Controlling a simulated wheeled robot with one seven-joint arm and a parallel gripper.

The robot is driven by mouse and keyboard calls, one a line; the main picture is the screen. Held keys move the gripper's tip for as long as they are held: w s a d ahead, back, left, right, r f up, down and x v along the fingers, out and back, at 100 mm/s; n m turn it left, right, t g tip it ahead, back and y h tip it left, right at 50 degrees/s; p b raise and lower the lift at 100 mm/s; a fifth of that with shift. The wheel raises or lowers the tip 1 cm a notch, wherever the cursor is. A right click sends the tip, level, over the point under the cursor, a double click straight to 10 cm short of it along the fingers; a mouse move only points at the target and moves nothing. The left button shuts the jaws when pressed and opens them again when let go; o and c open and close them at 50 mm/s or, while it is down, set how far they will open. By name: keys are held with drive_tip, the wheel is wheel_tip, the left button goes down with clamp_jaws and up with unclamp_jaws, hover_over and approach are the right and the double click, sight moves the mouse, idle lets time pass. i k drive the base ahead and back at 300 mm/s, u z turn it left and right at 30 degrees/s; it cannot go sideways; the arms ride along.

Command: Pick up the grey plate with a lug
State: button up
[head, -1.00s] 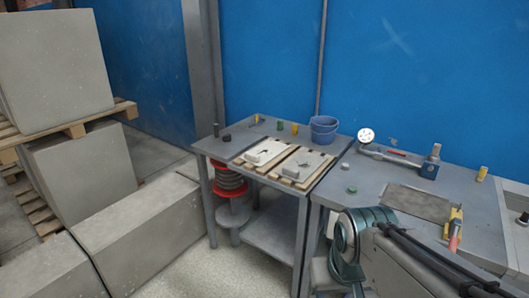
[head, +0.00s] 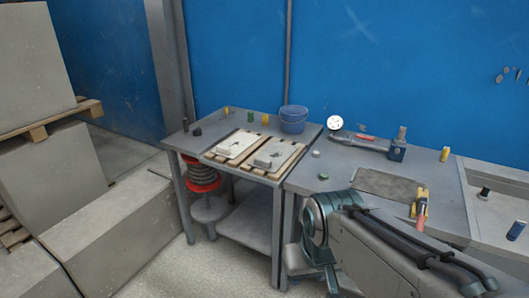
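A grey plate (head: 271,157) lies on a slatted wooden board (head: 293,158) at the front right of the left table. It is small and far off, and I cannot make out its lug clearly. A paler, whitish plate (head: 236,144) lies on a second wooden board to its left. My arm shows at the lower right, in front of the right table and apart from both plates. My gripper is not in view.
The left table (head: 212,126) also carries a blue bucket (head: 293,120) and small coloured pieces. The right table (head: 318,183) holds a dial gauge (head: 335,122), a dark flat sheet (head: 384,185) and a yellow-handled tool (head: 421,204). Concrete blocks (head: 105,225) stand at left; bare floor lies before the left table.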

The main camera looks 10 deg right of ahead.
sight(273, 157)
drive_tip(key=k, duration=0.65)
drive_tip(key=z, duration=0.6)
drive_tip(key=i, duration=2.1)
drive_tip(key=u, duration=1.1)
drive_tip(key=i, duration=0.35)
drive_tip(key=u, duration=0.1)
